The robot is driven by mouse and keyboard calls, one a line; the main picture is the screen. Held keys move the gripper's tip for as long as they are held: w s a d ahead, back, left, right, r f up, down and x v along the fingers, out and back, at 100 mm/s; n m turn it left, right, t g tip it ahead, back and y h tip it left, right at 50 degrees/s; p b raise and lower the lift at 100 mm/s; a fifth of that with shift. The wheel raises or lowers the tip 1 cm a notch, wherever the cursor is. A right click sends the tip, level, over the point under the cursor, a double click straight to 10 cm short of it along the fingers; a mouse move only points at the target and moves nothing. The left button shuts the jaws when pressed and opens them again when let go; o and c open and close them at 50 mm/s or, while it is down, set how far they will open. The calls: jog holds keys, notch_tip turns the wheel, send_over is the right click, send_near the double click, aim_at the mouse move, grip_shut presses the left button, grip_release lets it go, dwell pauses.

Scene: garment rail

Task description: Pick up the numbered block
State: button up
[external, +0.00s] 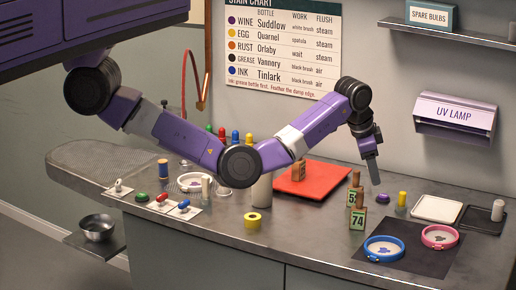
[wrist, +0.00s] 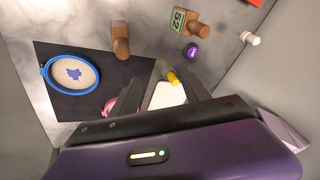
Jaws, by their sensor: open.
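A wooden block with a green label reading 74 (external: 357,219) stands upright on the counter near the dark mat. A second wooden block, its label reading 52 (wrist: 179,20) in the wrist view, stands just behind it (external: 353,197). The other brown block (wrist: 121,42) in the wrist view shows no readable number. My gripper (external: 374,178) points down above the counter, to the right of and higher than the blocks. Its open fingers (wrist: 173,72) are empty in the wrist view, with both blocks beyond the fingertips.
A dark mat (external: 400,262) holds a blue hoop (external: 384,249) and a pink hoop (external: 440,237). A purple pot (external: 383,198), yellow bottle (external: 401,200) and white tray (external: 437,209) stand nearby. A red mat (external: 325,182) carries another wooden block (external: 299,170). A UV lamp (external: 453,116) juts from the wall.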

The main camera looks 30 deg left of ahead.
aim_at(359, 208)
jog(key=s+f+m+g, duration=0.1)
jog(key=s+f+m+g+y+b, duration=0.1)
jog(key=s+m, duration=0.1)
jog(key=s+a+f+m+g+b, duration=0.1)
jog(key=m+g, duration=0.1)
jog(key=shift+s+f+y, duration=0.2)
jog(key=shift+s+y, duration=0.1)
jog(key=shift+s, duration=0.1)
jog(key=shift+w+a+f+p, duration=0.1)
jog(key=shift+f+p, duration=0.05)
jog(key=shift+f, duration=1.75)
jog(key=shift+a+f+p, duration=0.1)
jog(key=shift+f+p, duration=0.05)
jog(key=shift+f, duration=1.75)
grip_shut()
